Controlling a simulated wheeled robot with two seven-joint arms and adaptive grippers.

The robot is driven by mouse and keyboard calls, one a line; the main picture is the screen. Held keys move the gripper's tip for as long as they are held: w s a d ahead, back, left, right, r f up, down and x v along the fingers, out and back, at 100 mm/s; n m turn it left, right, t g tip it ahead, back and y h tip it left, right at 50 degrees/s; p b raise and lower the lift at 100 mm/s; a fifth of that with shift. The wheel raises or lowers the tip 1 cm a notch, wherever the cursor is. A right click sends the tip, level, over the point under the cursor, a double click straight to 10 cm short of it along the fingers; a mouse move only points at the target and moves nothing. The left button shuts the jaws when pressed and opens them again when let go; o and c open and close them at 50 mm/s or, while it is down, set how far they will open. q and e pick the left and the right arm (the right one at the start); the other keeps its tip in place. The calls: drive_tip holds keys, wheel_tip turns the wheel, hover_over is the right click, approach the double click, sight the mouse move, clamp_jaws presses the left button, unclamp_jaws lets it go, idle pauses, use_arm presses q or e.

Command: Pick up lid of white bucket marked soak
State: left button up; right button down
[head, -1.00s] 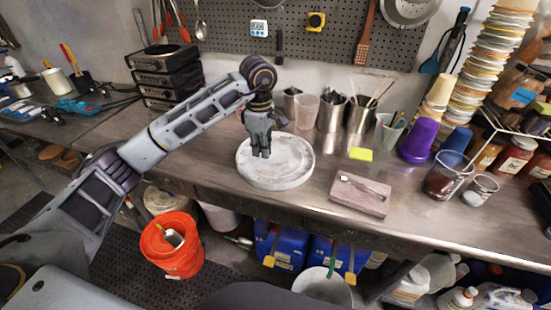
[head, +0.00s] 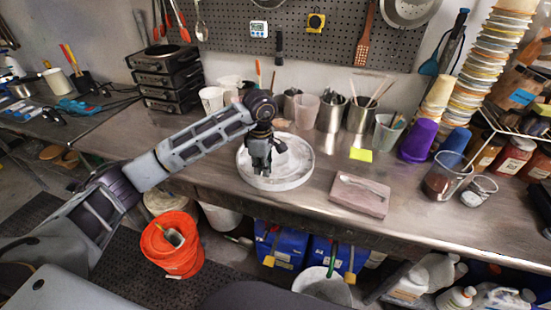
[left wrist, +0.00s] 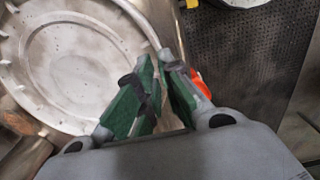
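A pale round lid-like disc (head: 298,168) with a raised rim lies flat on the bench in the head view. No marking can be read on it. Its inner face and notched rim also show in the left wrist view (left wrist: 70,60). My left gripper (head: 262,168) points down over the disc's front-left part, close to the rim. In the left wrist view its green-padded fingers (left wrist: 160,78) are partly open with a narrow gap, and nothing is clearly gripped. Whether the rim lies between the fingertips cannot be told. My right gripper is not in view.
A brick-like block (head: 360,198) with a utensil on it lies right of the disc. Cups and utensil pots (head: 330,112) stand behind. An orange bucket (head: 172,248) stands on the floor below the bench edge. Bare bench lies between the disc and block.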

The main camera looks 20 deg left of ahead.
sight(262, 183)
use_arm(q)
drive_tip(key=shift+f, duration=0.4)
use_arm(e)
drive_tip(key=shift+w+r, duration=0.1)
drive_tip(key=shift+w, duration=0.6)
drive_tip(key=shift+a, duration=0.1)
use_arm(q)
drive_tip(key=shift+f, duration=0.1)
